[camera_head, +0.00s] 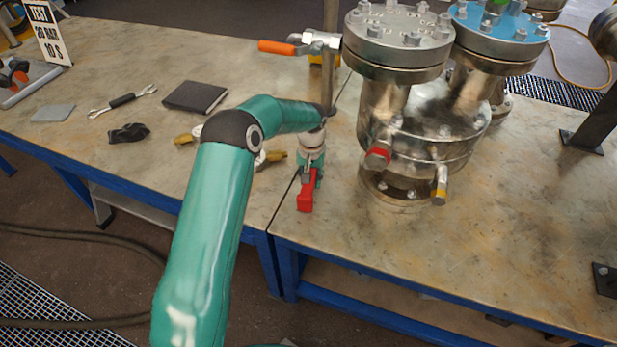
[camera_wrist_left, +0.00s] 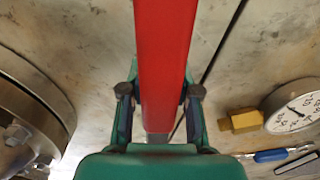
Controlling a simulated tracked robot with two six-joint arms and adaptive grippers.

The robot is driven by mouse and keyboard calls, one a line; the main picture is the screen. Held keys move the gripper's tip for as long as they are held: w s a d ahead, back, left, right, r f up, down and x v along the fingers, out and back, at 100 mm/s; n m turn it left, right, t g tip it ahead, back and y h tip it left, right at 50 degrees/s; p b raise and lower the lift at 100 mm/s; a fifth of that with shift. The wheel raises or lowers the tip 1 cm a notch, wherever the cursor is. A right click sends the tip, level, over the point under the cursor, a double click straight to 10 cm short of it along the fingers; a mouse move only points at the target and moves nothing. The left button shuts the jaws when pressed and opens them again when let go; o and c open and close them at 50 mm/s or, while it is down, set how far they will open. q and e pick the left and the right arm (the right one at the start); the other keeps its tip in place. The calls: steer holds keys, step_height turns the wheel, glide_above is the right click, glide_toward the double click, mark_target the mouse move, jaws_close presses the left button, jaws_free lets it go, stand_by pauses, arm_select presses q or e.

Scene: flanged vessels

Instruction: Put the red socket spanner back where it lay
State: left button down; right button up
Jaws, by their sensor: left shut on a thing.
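The red socket spanner (camera_head: 306,193) is in my left gripper (camera_head: 309,168), over the front of the workbench near the seam between two tabletops. My left arm partly hides the gripper in the head view. In the left wrist view the spanner's red bar (camera_wrist_left: 163,40) runs from the top edge down between the two fingers of the gripper (camera_wrist_left: 160,92), which is shut on it. Its far end is hidden behind the gripper body. I cannot tell whether the spanner touches the bench. My right gripper is not in view.
A steel flanged vessel (camera_head: 415,140) stands close right of the gripper. A valve with an orange handle (camera_head: 277,47) is behind. The wrist view shows a gauge (camera_wrist_left: 293,108) with a brass fitting (camera_wrist_left: 241,121).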

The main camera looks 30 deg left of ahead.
arm_select(q)
steer(key=c, duration=0.7)
jaws_free()
steer(key=shift+c, duration=0.2)
steer(key=shift+f, duration=0.1)
